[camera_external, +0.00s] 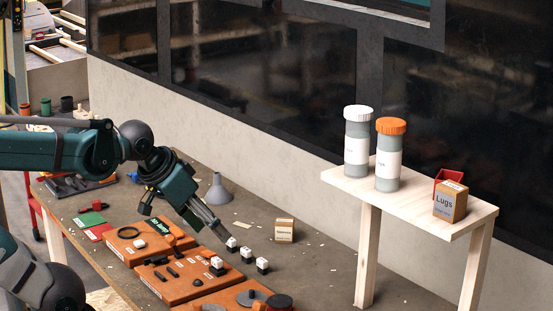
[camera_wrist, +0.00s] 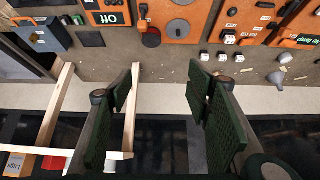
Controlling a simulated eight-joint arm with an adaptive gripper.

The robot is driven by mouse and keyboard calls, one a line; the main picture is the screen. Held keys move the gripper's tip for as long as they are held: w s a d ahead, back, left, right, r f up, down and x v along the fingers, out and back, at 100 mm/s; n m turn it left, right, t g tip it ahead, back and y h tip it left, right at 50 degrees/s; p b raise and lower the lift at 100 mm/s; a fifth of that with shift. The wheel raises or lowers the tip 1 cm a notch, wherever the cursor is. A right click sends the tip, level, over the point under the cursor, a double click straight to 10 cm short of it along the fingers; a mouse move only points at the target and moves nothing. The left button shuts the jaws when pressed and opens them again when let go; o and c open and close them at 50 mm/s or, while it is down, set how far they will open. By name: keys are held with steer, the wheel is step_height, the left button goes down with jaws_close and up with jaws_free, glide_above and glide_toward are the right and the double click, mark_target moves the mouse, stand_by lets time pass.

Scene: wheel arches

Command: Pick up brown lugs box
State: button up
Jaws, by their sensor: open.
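The brown lugs box (camera_external: 449,203) stands upright at the right end of the light wooden shelf, with a grey label reading "Lugs" facing the camera. In the wrist view the lugs box (camera_wrist: 17,165) is at the bottom left corner, partly cut off by the frame edge. My gripper (camera_external: 222,232) is over the workbench, well left of the shelf and apart from the box. In the wrist view my gripper (camera_wrist: 163,92) has its two dark green pads spread wide with nothing between them.
A red bin (camera_external: 441,179) sits right behind the lugs box. A white-capped bottle (camera_external: 357,150) and an orange-capped bottle (camera_external: 390,160) stand on the wooden shelf (camera_external: 415,213). A small brown box (camera_external: 284,231), a grey funnel (camera_external: 217,190) and orange panels (camera_external: 186,277) are on the workbench.

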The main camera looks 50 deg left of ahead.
steer(key=shift+r, duration=0.1)
steer(key=shift+c, duration=0.5)
step_height(320, 180, up, 28)
steer(key=w+d+r+n+g+h+p, duration=0.2)
steer(key=w+d+r+n+p, duration=0.3)
steer(key=w+d, duration=0.6)
steer(key=w+d+n+g+h+p, duration=0.1)
steer(key=w+d+n+g+p, duration=0.15)
steer(key=w+d+n, duration=0.7)
steer(key=w+d+f+n+g+p, duration=0.1)
steer(key=w+d+p, duration=0.15)
steer(key=d, duration=0.45)
steer(key=w+d+f+n+g+h+p, duration=0.1)
steer(key=w+d+f, duration=0.1)
steer(key=w+d, duration=0.35)
steer(key=w+d+f+n+g+p, duration=0.1)
steer(key=d+n+p, duration=0.1)
steer(key=d, duration=0.6)
steer(key=shift+m, duration=0.25)
step_height(320, 180, down, 6)
steer(key=shift+a+r, duration=0.15)
steer(key=shift+r, duration=0.1)
